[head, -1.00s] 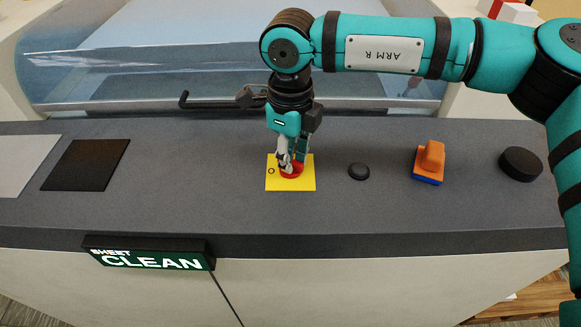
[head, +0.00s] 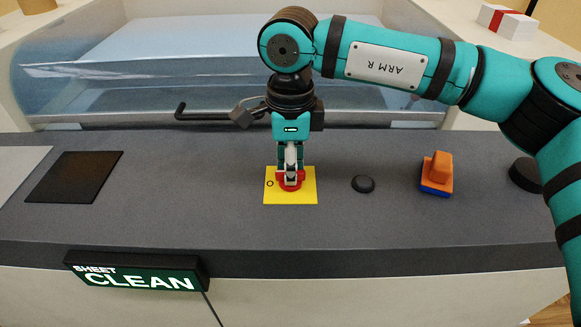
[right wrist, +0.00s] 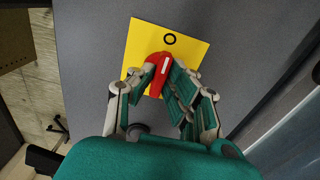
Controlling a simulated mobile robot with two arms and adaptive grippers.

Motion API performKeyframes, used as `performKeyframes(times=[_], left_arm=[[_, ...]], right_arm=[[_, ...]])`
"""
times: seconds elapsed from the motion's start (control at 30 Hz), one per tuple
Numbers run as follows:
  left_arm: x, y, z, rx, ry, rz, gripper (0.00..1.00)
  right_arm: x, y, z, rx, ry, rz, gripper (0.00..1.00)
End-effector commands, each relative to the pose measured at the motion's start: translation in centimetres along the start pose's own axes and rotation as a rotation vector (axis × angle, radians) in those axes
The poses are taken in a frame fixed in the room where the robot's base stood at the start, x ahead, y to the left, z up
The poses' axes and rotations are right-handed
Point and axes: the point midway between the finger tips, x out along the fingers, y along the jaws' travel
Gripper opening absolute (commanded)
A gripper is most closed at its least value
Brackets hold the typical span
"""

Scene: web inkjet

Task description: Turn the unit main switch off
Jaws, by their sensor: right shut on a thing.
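The main switch is a red rotary knob (head: 290,184) on a yellow plate (head: 308,192) on the grey counter top. The plate has a small black circle mark (head: 269,184) left of the knob. My right gripper (head: 291,176) points down at the knob and is shut on its raised grip. In the right wrist view the red knob (right wrist: 160,72) sits between the fingers, and its white line points roughly toward the circle mark (right wrist: 169,38). The fingers hide part of the knob. My left gripper is not in view.
A black round button (head: 363,184) and an orange-and-blue block (head: 437,174) stand right of the plate. A black disc (head: 525,174) is farther right. A dark square pad (head: 75,177) lies at left. A lit sign (head: 140,274) reads SHEET CLEAN. A clear cover (head: 150,75) is behind.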

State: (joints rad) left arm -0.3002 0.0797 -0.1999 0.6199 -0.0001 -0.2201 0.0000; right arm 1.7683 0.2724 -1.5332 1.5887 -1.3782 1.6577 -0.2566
Motion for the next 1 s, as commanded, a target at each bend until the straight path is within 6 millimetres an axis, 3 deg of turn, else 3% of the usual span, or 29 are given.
performKeyframes(times=[0.3, 0.33, 0.5, 0.8, 1.0], left_arm=[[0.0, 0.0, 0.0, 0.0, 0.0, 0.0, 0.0], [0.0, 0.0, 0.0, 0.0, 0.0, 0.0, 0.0], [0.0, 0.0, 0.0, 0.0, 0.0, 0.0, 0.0], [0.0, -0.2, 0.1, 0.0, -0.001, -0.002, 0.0], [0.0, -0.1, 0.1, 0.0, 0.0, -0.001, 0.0]], right_arm=[[-0.2, -0.1, 0.1, -0.002, -0.003, -0.005, 0.0], [-0.2, -0.1, 0.1, -0.002, -0.003, -0.005, 0.16], [-0.1, -0.1, 0.0, -0.002, -0.002, -0.003, 0.36], [-0.4, 0.0, 0.0, -0.001, -0.001, -0.002, 0.36], [-3.2, -0.1, 0.1, -0.001, -0.002, -0.005, 0.36]])
